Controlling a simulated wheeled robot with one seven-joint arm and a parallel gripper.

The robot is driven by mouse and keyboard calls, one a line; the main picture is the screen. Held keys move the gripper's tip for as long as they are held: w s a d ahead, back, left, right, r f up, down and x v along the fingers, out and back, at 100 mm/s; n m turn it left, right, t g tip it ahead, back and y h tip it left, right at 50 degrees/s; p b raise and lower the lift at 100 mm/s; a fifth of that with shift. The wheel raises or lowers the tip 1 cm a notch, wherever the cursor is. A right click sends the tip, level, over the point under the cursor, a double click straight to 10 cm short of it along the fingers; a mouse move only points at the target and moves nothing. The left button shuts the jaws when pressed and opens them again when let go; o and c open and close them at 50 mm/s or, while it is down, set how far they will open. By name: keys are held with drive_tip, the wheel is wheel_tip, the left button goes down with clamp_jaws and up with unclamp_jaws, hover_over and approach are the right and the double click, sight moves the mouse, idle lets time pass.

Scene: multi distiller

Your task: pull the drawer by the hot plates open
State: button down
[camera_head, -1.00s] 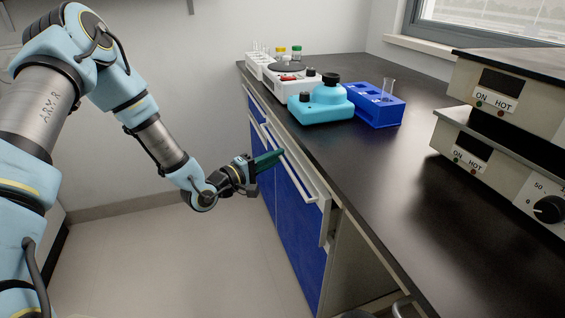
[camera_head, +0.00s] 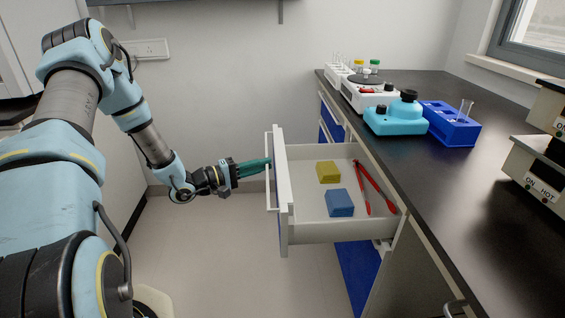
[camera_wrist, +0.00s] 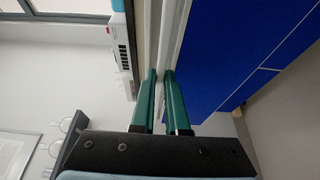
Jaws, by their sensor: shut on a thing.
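The drawer (camera_head: 325,236) under the dark counter is pulled far out, and its inside shows in the head view. It holds a yellow block (camera_head: 328,172), a blue block (camera_head: 340,203) and a red-handled tool (camera_head: 366,188). My gripper (camera_head: 268,162) is at the white bar handle (camera_head: 269,190) on the drawer front. In the wrist view its green fingers (camera_wrist: 160,75) are on either side of the pale handle bar (camera_wrist: 161,40), shut on it.
Blue cabinet fronts (camera_head: 357,275) are below. The floor (camera_head: 225,265) left of the drawer is clear.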

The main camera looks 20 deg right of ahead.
drive_tip(key=shift+w+a, duration=0.25)
drive_tip(key=shift+a, duration=0.4)
drive_tip(key=shift+w+a, duration=0.2)
drive_tip(key=shift+a, duration=0.4)
drive_tip(key=c, duration=0.9)
unclamp_jaws()
drive_tip(key=a, duration=1)
drive_tip(key=shift+s+a, duration=0.1)
drive_tip(key=shift+a, duration=0.3)
